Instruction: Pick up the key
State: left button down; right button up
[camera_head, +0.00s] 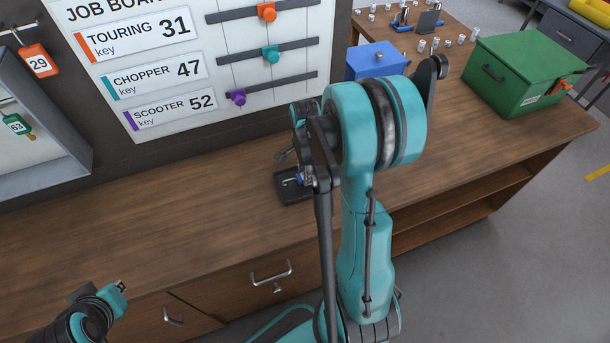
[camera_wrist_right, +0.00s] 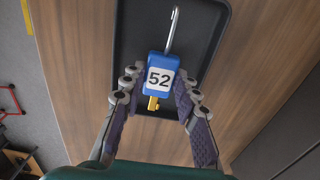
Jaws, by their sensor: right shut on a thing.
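The key has a blue tag (camera_wrist_right: 151,64) with the number 52, a silver shank at its far end and a yellow part (camera_wrist_right: 153,103) at its near end. It is over a black tray (camera_wrist_right: 130,35) in the right wrist view. My right gripper (camera_wrist_right: 160,82) is shut on the blue tag, one finger on each side. In the head view my right arm hides most of this gripper and key, above the black tray (camera_head: 290,196) on the bench. My left gripper (camera_head: 118,288) is at the lower left, and its jaws are too unclear to read.
The job board (camera_head: 190,50) lists touring 31, chopper 47 and scooter 52. Tag 29 (camera_head: 38,62) and green tag 63 (camera_head: 16,125) hang at the left. A blue box (camera_head: 375,60) and a green case (camera_head: 520,75) stand behind my right arm. The bench's left half is clear.

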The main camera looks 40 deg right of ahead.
notch_tip(320, 180, up, 2)
jog(key=shift+r, duration=0.1)
jog(key=s+a+r+p, duration=0.2)
jog(key=s+a+r, duration=0.5)
jog(key=s+a, duration=0.1)
jog(key=shift+a+p, duration=0.25)
jog(key=shift+p, duration=0.15)
jog(key=shift+f, duration=0.15)
dwell(0.4)
